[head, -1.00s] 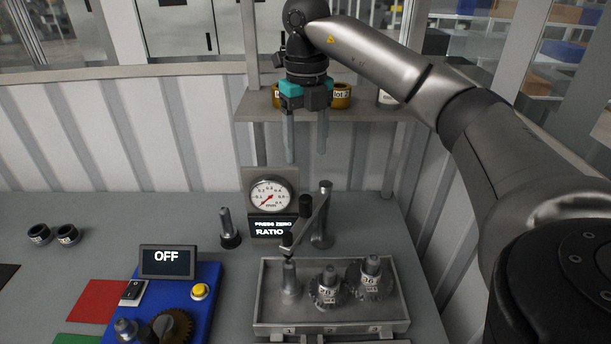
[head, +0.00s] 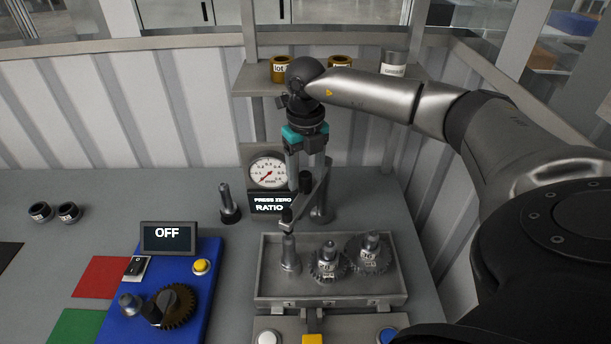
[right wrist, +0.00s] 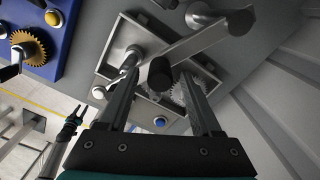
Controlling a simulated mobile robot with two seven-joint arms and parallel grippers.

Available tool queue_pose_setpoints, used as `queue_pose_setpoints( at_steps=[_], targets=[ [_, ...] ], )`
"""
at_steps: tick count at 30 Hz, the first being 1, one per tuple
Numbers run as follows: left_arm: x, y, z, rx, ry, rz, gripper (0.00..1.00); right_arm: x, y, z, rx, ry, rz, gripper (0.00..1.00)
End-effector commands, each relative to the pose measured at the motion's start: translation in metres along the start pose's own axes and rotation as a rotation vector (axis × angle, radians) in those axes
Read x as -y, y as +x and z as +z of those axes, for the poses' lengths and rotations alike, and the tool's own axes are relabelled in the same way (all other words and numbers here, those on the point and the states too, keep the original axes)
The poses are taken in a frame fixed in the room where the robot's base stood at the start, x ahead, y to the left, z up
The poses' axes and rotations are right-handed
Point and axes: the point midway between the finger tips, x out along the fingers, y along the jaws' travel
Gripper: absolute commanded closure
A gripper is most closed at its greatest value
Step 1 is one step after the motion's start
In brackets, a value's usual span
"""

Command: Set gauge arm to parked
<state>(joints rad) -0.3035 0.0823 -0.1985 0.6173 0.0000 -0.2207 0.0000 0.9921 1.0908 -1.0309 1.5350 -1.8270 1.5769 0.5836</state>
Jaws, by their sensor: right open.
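The gauge arm (head: 306,206) is a grey bar on an upright grey post (head: 322,203). It slants toward the front left, and its front end is over the left peg of the grey tray. Its black knob (head: 306,180) stands up from the bar and also shows in the right wrist view (right wrist: 160,73). My right gripper (head: 306,182) points down and is open, with its fingers on either side of the knob. In the right wrist view a gap shows between knob and fingers. A small dark and teal shape at the left there looks like my left gripper (right wrist: 77,115).
A dial gauge (head: 268,173) stands behind the arm, above a "PRESS ZERO RATIO" display. The grey tray (head: 277,299) holds pegs and two gears. A blue unit (head: 200,290) with an "OFF" screen is left. A shelf (head: 362,88) with pots is behind my right gripper.

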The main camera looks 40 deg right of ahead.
Motion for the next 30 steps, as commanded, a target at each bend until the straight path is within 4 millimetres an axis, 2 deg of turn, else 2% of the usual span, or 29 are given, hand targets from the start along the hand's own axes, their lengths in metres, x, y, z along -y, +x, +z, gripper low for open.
queue_pose_setpoints(
  at_steps=[4, 13, 30],
  targets=[
    [0.0002, -0.0011, -0.0037, -0.006, 0.000, 0.000, 0.50, -0.0005, 0.0102, -0.0001, 0.000, 0.000, 0.001, 0.34],
    [-0.0002, -0.0010, -0.0061, -0.010, 0.000, 0.000, 0.50, -0.0003, 0.0124, 0.0001, 0.001, 0.000, 0.001, 0.34],
    [-0.0022, -0.0009, -0.0061, -0.010, 0.001, 0.003, 0.50, -0.0002, 0.0118, 0.0002, 0.001, 0.000, 0.001, 0.98]
  ],
)
